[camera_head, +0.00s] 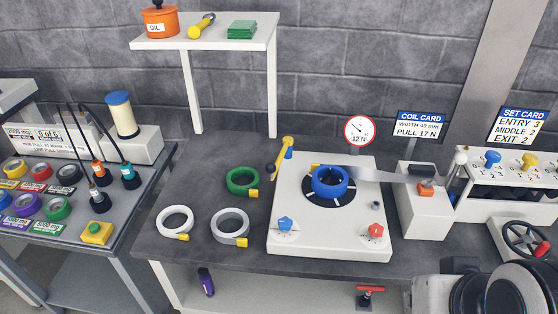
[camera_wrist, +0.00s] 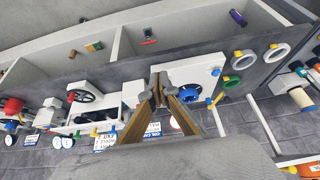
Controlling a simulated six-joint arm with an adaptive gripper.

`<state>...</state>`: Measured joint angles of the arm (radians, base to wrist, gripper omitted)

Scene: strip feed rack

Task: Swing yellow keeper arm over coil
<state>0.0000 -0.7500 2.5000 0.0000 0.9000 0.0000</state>
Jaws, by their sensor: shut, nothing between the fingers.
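The yellow keeper arm (camera_head: 284,154) is at the back left corner of the white feed plate (camera_head: 290,215), swung out beside the coil and not over it. A blue piece shows at its side. The blue coil (camera_head: 330,187) lies on a dark round hub on the plate, with a pale strip running right from it. The wrist view is upside down and shows the coil (camera_wrist: 189,95) and keeper arm (camera_wrist: 217,99) right of the fingers. My gripper (camera_wrist: 159,76) is shut and empty, apart from both. Its fingers do not show in the head view.
Green, white and grey rings with yellow tags lie left of the plate, the green ring (camera_head: 241,181) closest. A round dial (camera_head: 359,130) stands behind it. A white block (camera_head: 424,205) with an orange part stands to the right. My arm fills the lower right.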

